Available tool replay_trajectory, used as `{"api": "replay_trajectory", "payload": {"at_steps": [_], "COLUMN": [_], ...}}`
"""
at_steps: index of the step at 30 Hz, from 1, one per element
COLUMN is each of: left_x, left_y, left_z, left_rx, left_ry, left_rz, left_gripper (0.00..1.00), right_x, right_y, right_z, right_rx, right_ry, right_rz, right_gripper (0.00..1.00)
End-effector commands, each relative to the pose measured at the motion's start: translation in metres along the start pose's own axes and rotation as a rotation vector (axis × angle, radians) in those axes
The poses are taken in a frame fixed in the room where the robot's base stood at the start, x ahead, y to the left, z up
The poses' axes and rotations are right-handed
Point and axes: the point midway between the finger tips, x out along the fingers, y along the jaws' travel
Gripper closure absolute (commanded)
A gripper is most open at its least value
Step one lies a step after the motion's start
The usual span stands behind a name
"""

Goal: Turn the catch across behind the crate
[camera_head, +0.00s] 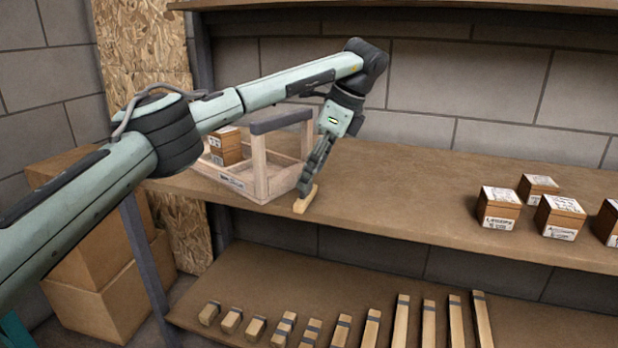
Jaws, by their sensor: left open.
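In the head view the wooden crate (259,165) stands on the upper shelf at the left, with a dark bar across its top and a labelled box inside. A small light wooden catch (306,200) lies on the shelf near the front edge, close to the crate's right side. My left gripper (308,184) points down at the catch from above, its fingers right at it. Its jaws are open; whether they touch the catch I cannot tell. My left arm hides part of the crate and its left end. My right gripper is out of view.
Several small labelled boxes (498,208) stand at the right of the upper shelf (400,195). The shelf between them and the crate is clear. The lower shelf (290,275) holds a row of wooden pieces. Cardboard boxes (100,300) stand at the lower left.

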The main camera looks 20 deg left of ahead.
Motion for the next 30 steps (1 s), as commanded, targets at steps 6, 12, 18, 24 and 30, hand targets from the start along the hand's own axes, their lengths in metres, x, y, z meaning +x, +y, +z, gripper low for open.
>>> {"api": "replay_trajectory", "payload": {"at_steps": [6, 12, 18, 24, 30], "left_x": [-0.051, -0.084, -0.098, -0.099, -0.098], "left_y": [-0.001, 0.0, 0.0, 0.0, 0.0], "left_z": [0.001, 0.001, 0.001, 0.001, 0.001], "left_rx": [-0.004, -0.004, -0.002, -0.002, -0.002], "left_ry": [-0.002, -0.002, -0.001, 0.0, 0.0], "left_rz": [-0.005, -0.002, -0.001, 0.0, 0.0], "left_gripper": [0.31, 0.31, 0.31, 0.31, 0.31], "right_x": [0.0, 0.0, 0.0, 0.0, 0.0], "right_y": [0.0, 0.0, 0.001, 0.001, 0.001], "right_z": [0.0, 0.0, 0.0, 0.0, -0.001], "right_rx": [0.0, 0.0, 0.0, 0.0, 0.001], "right_ry": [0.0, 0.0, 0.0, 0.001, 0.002], "right_rz": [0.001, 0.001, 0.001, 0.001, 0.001], "right_gripper": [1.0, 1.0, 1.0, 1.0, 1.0]}}
